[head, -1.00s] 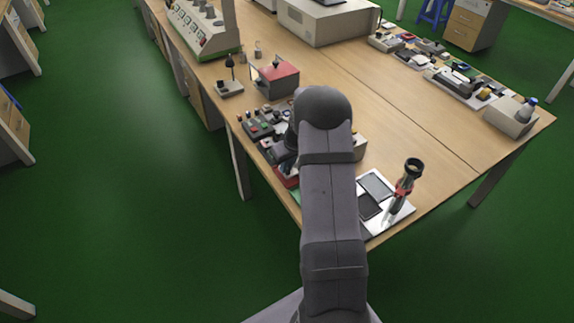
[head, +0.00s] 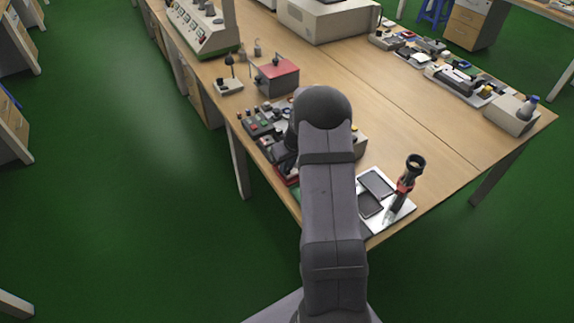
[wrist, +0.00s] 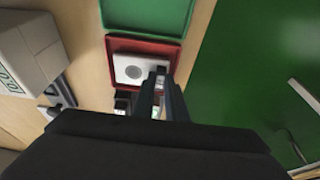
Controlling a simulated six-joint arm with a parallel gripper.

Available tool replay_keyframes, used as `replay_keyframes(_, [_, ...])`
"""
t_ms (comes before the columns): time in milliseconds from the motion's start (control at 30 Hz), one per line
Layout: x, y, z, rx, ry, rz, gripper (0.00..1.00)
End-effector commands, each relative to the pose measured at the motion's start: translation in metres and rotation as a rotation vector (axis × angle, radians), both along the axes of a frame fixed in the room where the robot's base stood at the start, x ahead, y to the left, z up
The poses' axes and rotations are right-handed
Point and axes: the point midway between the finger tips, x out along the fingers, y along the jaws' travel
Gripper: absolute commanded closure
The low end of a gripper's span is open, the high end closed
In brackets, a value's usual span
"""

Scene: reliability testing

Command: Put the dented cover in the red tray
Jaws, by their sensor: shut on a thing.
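In the wrist view, my gripper (wrist: 161,74) is shut on a light grey plate-like cover (wrist: 130,66) with a round mark, gripping its right edge. The cover is over the inside of the red tray (wrist: 142,42), within its rim in this view. I cannot tell whether it touches the tray floor, and no dent is clear. In the head view, a red edge of the tray (head: 282,176) shows left of my arm; my arm hides the gripper and cover there.
A green tray (wrist: 147,14) adjoins the red tray. A grey-white instrument (wrist: 28,50) with a display stands to the left in the wrist view. A white board (head: 402,211) with dark panels and a magnifier-like tool (head: 408,178) are right of my arm. The table edge is close.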

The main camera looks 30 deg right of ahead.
Motion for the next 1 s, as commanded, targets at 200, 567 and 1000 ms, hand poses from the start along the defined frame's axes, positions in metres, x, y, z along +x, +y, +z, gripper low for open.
replay_keyframes(200, [0.0001,-0.0001,-0.0034,0.0,0.0,0.0,1.0])
replay_keyframes(567, [-0.0001,0.0,-0.0039,0.0,0.0,0.0,1.0])
replay_keyframes(1000, [-0.0001,0.0001,-0.004,0.0,0.0,0.0,0.66])
